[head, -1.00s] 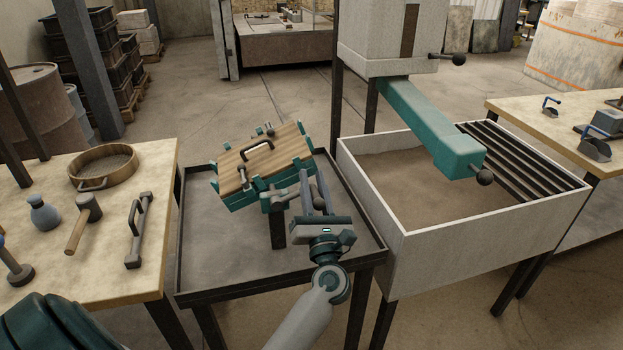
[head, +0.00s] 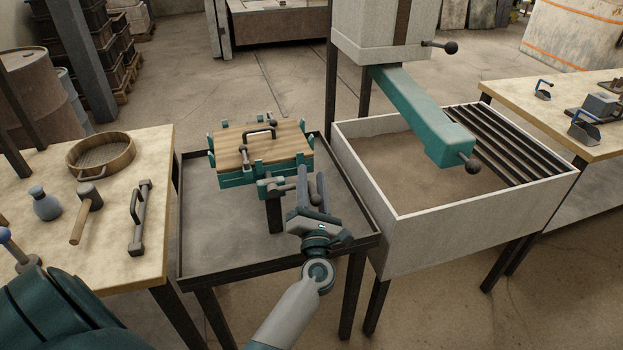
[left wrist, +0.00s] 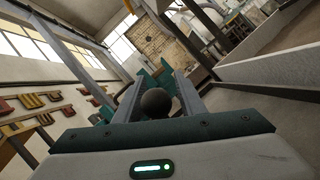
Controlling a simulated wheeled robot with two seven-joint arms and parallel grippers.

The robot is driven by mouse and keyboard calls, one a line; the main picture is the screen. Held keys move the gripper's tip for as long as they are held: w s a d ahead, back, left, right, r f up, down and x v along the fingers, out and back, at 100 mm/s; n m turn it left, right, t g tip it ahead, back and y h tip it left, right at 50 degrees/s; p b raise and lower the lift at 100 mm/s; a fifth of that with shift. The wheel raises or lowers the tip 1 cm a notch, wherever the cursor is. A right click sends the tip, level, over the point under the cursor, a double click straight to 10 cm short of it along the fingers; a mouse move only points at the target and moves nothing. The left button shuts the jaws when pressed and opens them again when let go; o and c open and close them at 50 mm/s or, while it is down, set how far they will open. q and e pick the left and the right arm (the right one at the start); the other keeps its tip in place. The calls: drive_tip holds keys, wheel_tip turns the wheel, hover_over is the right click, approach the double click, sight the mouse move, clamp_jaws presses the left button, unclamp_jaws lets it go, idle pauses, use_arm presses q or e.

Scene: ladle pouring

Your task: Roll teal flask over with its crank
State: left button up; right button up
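The teal flask (head: 235,181), with a wooden board (head: 262,147) on its top face, sits on a post above the dark-rimmed stand. It lies about level, board side up. The crank shows as a teal block and grey arm (head: 273,187) at its near side. My left gripper (head: 311,182) is at the crank, right of and nearer than the flask. In the left wrist view, the dark round crank knob (left wrist: 156,103) is between the two fingers, which appear closed on it. My right gripper is not in view.
A light-walled sand bin (head: 410,235) stands right of the stand, with a teal arm (head: 425,115) over it. The left table (head: 110,240) holds a sieve (head: 100,152), a mallet (head: 85,210) and a handled bar (head: 140,215). The stand's tray (head: 225,235) is mostly bare.

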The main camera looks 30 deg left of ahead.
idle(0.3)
use_arm(q)
drive_tip(key=shift+s+d+f, duration=0.2)
drive_tip(key=shift+s+d, duration=0.05)
drive_tip(key=shift+s, duration=0.1)
drive_tip(key=b+v, duration=0.4)
drive_tip(key=v, duration=1.2)
drive_tip(key=shift+d, duration=0.15)
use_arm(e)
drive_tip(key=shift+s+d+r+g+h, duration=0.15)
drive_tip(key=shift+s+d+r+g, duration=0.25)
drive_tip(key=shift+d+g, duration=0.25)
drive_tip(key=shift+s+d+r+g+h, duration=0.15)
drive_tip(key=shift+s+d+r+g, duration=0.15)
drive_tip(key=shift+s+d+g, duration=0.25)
use_arm(q)
drive_tip(key=shift+s+f, duration=0.1)
drive_tip(key=shift+f, duration=0.05)
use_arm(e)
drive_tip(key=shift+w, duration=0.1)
